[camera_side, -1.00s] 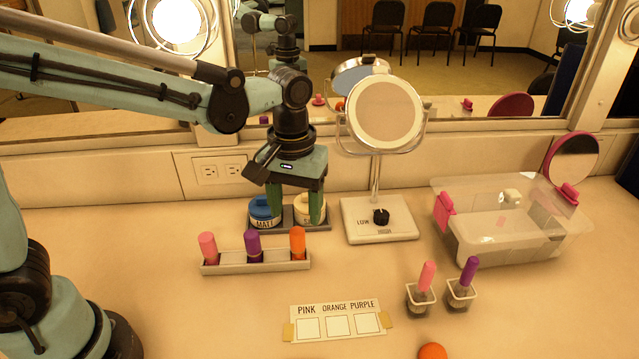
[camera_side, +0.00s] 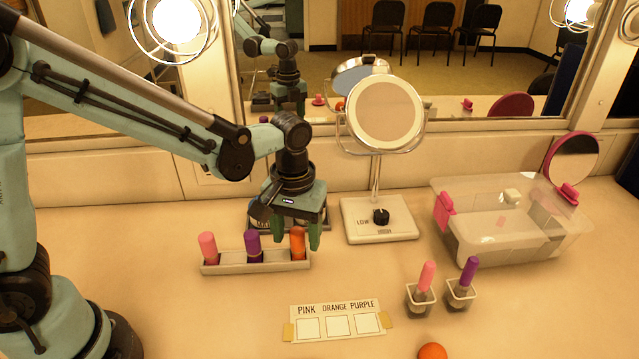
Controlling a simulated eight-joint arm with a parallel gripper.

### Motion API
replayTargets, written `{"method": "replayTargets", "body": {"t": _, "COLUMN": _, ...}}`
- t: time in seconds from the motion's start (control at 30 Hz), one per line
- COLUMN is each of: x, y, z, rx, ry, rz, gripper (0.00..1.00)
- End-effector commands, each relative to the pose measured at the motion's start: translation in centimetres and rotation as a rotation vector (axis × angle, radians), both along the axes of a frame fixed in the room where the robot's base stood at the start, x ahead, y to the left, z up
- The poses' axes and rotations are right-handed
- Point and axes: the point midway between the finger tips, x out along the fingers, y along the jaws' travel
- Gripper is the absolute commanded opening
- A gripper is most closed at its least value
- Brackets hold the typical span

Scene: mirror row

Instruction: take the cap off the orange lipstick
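The orange lipstick (camera_side: 298,245) stands upright in the right slot of a pale rack (camera_side: 226,268), with its orange cap on top. My gripper (camera_side: 296,240) points down over the right end of the rack. One green finger is left of the orange lipstick and the other is right of it. The fingers look apart, with a gap showing around the cap. I cannot tell whether either finger touches it. The purple lipstick (camera_side: 253,246) and pink lipstick (camera_side: 208,246) stand in the same rack to the left.
A lit round mirror (camera_side: 384,112) on a white base stands right of my gripper. Jars sit partly hidden behind it.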

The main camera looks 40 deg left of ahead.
Motion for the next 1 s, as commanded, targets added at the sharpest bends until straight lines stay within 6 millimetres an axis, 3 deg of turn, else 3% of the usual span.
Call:
{"method": "replayTargets", "body": {"t": 0.03, "x": 0.0, "y": 0.0, "z": 0.0, "rx": 0.0, "ry": 0.0, "rz": 0.0, "gripper": 0.53}}
{"method": "replayTargets", "body": {"t": 0.37, "x": 0.0, "y": 0.0, "z": 0.0, "rx": 0.0, "ry": 0.0, "rz": 0.0, "gripper": 0.04}}
{"method": "replayTargets", "body": {"t": 0.73, "x": 0.0, "y": 0.0, "z": 0.4, "rx": 0.0, "ry": 0.0, "rz": 0.0, "gripper": 0.04}}
{"method": "replayTargets", "body": {"t": 1.0, "x": 0.0, "y": 0.0, "z": 3.0, "rx": 0.001, "ry": 0.0, "rz": 0.0, "gripper": 0.04}}
